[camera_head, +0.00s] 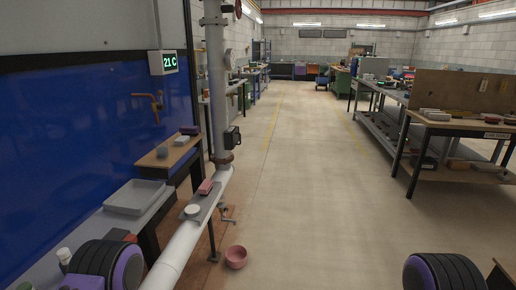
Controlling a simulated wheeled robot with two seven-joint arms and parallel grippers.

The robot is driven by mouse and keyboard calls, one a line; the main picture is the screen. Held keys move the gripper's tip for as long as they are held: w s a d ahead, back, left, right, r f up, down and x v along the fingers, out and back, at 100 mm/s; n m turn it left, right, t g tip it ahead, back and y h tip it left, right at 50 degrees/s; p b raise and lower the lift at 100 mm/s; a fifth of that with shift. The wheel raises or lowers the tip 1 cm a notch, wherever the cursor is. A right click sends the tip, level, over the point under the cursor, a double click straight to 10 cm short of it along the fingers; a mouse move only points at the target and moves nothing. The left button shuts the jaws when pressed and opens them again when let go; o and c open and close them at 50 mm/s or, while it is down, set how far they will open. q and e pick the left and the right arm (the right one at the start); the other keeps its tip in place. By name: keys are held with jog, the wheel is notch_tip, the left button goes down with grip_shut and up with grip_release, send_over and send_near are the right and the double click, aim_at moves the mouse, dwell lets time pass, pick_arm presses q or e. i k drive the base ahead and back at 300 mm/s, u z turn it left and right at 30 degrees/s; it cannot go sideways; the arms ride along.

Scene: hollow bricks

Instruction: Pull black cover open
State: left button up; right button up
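A small black box-like part (233,137) sits on the right side of the white vertical pipe (216,80), a little above its brown collar. It is the likeliest black cover in view, but it is too small to tell whether it is open or shut. Nothing touches it from the front. Black and purple rounded links of my arms show at the bottom left and bottom right. Neither of my grippers is in view.
A white pipe (188,245) runs low towards me, with a grey plate bearing small items. A reddish bowl (236,257) is on the floor beside it. A grey tray (135,196) lies at left. Workbenches (462,125) line the right. The central floor is clear.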

aim_at(234, 140)
jog(key=u, duration=0.15)
jog(key=i, duration=1)
jog(key=u, duration=0.15)
